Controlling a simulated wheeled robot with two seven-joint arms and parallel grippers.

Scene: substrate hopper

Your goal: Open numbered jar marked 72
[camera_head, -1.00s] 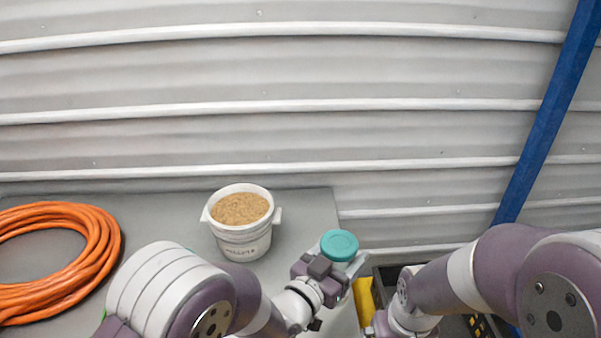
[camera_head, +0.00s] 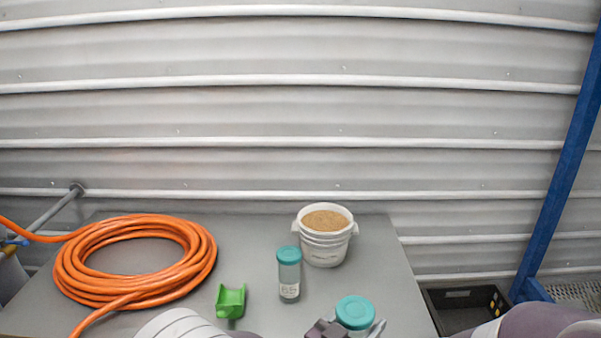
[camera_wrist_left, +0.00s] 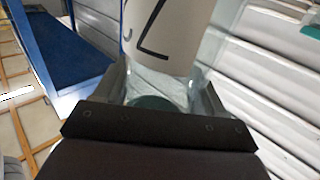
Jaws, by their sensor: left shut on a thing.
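My left gripper (camera_head: 352,328) is shut on a jar with a teal lid (camera_head: 355,312) at the bottom of the head view. In the left wrist view the clear jar (camera_wrist_left: 163,88) sits between the fingers. Its pale label (camera_wrist_left: 165,35) shows part of a large dark number, cut off by the frame, so I cannot read it all. A second jar (camera_head: 289,277), with a teal lid and a small white label too small to read, stands upright on the table (camera_head: 245,260). My right gripper is out of view; only part of that arm shows at the lower right.
A white bucket of tan granules (camera_head: 325,240) stands behind the second jar. A green scoop (camera_head: 230,301) and a coiled orange hose (camera_head: 135,262) lie to the left. A black crate (camera_head: 462,309) is off the table's right edge, by a blue post (camera_head: 560,165).

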